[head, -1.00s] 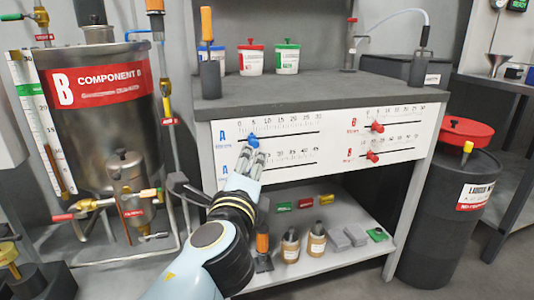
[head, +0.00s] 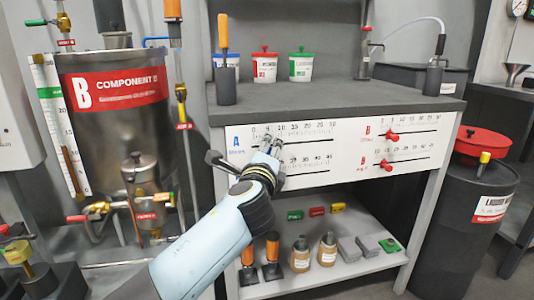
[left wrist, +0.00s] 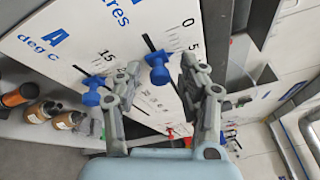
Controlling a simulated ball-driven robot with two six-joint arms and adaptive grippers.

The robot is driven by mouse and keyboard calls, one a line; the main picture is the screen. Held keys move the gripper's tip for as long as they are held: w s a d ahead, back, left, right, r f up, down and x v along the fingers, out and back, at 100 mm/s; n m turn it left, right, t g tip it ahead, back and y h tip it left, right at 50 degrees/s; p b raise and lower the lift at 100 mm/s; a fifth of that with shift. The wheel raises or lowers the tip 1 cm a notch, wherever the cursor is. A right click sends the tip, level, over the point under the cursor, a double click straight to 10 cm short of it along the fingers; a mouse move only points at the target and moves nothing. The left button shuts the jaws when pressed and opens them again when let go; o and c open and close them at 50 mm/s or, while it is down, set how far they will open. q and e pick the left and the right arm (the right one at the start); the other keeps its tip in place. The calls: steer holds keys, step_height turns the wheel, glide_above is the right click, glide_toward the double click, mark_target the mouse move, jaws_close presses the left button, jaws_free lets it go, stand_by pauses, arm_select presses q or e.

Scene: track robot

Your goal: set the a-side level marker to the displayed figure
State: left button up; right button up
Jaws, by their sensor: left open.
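The white scale panel (head: 350,135) (left wrist: 90,20) has blue A markers on the left and red B markers on the right. My left gripper (head: 270,143) (left wrist: 161,66) is open at the upper A scale. In the left wrist view its fingers are on either side of the upper blue marker (left wrist: 158,68), near the scale's 0 end; contact is not clear. In the head view the gripper covers this marker. The lower blue marker (left wrist: 95,90), on the deg C scale, is beside one finger, near 15. My right gripper is out of view. No displayed figure is readable.
Two red markers (head: 391,136) (head: 385,165) are on the B scales. A grey bench top (head: 330,100) juts out above the panel. A lower shelf (head: 350,262) holds bottles and small blocks. The Component B tank (head: 105,130) and a black drum (head: 475,215) flank the bench.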

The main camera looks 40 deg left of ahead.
arm_select(q)
jaws_close()
stand_by(0.3)
steer(key=w+d, duration=0.1)
steer(key=w+d+b, duration=0.1)
steer(key=w, duration=0.1)
steer(key=shift+d+f, duration=0.15)
steer(key=shift+d, duration=0.1)
steer(key=shift+w+d+b, duration=0.45)
steer(key=shift+w+d, duration=0.5)
steer(key=shift+w, duration=0.1)
steer(key=shift+w+d, duration=0.2)
steer(key=shift+w, duration=0.05)
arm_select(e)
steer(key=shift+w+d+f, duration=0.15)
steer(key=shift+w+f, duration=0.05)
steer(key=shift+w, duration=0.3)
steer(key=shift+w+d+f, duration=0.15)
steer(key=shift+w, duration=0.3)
